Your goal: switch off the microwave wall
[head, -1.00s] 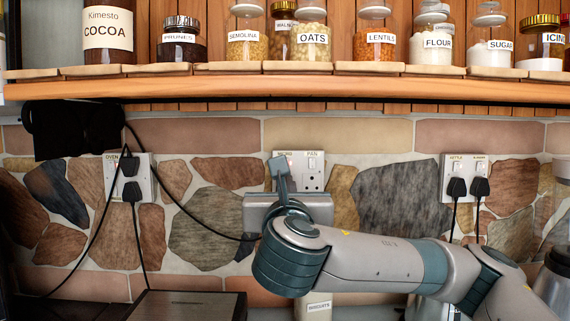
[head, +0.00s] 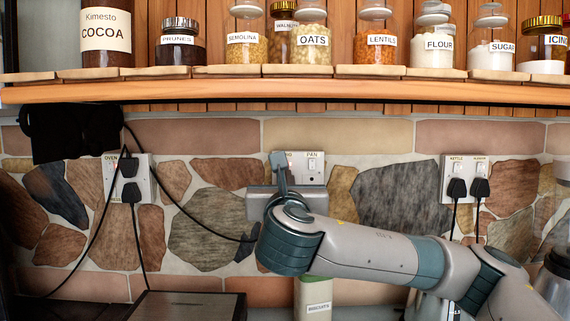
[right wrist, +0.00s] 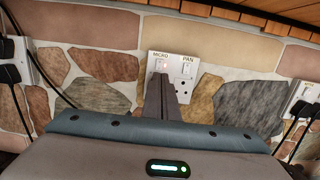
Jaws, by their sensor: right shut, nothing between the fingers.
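A white double socket plate (head: 313,167) labelled MICRO and PAN is on the stone wall in the middle of the head view. In the right wrist view, the plate (right wrist: 188,92) shows a MICRO switch (right wrist: 162,66) with a small reddish mark, and a PAN switch (right wrist: 187,69) to its right. My right gripper (head: 279,156) is shut and empty, pointing up at the plate's left part. In the right wrist view its fingertips (right wrist: 161,77) overlap the area just below the MICRO switch. I cannot tell whether they touch it. My left gripper is not in view.
A wooden shelf (head: 200,92) with several jars overhangs the wall. An OVEN socket (head: 145,181) with black plugs is left and a KETTLE socket (head: 449,191) with plugs is right. A black object (head: 70,130) with a cord is upper left. A biscuit container (head: 318,295) stands below my arm.

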